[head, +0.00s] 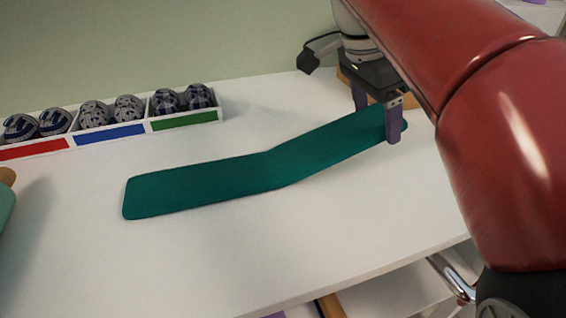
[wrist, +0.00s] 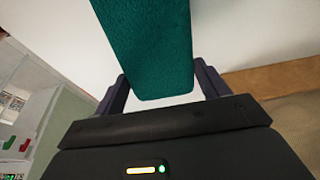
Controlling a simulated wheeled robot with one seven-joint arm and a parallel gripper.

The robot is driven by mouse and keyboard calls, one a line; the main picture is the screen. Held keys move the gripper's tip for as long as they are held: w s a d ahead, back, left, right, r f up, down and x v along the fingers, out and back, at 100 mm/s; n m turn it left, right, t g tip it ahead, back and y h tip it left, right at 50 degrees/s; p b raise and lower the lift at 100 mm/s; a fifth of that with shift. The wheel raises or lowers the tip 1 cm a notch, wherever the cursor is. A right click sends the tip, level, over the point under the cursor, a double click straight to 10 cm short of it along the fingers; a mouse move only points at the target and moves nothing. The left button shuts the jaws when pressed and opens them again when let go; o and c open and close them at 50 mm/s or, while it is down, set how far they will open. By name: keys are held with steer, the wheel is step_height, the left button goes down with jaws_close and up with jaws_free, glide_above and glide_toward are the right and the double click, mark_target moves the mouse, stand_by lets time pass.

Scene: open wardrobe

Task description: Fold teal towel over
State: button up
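The teal towel (head: 205,185) is a long strip on the white surface. Its left half lies flat; from a bend near the middle, its right half angles upward toward my gripper. My gripper (head: 380,122) is at the right end, with one purple finger along each long edge. Part of the right end is hidden behind the near finger.
Trays with rolled patterned items stand at the back left, with red, blue and green (head: 184,120) fronts. A pale green item (head: 5,205) is at the left edge. A wooden thing (wrist: 275,80) is near my gripper. The surface in front of the towel is clear.

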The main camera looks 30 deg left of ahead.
steer(key=shift+s+a+r+t+h, duration=0.2)
steer(key=shift+r+t+h, duration=0.1)
steer(key=shift+r, duration=0.25)
steer(key=shift+s+a+r+t+h, duration=0.1)
steer(key=shift+s+r+t+h, duration=0.15)
steer(key=shift+r, duration=0.3)
steer(key=shift+r+p, duration=0.1)
steer(key=shift+p, duration=0.2)
steer(key=shift+s+a+r+t+h+p, duration=0.15)
steer(key=shift+s+a+r+t+h, duration=0.15)
steer(key=shift+r, duration=0.2)
steer(key=shift+s+a+r+t+h+p, duration=0.25)
steer(key=shift+r+t, duration=0.1)
steer(key=shift+r, duration=0.15)
steer(key=shift+s+a+r+t+h+p, duration=0.1)
steer(key=shift+s+a+r+t+h, duration=0.15)
steer(key=shift+r, duration=0.25)
steer(key=shift+d, duration=0.1)
steer(key=shift+s+a+r+t+h+p, duration=0.2)
steer(key=shift+s+a+r+t+h, duration=0.3)
steer(key=shift+r, duration=0.2)
steer(key=shift+s+a+r+t+h+p, duration=0.15)
steer(key=shift+s+a+r+t+h, duration=0.2)
steer(key=shift+s+a+r+t, duration=0.25)
steer(key=shift+w+d, duration=0.1)
steer(key=shift+d, duration=0.05)
steer(key=shift+r, duration=0.1)
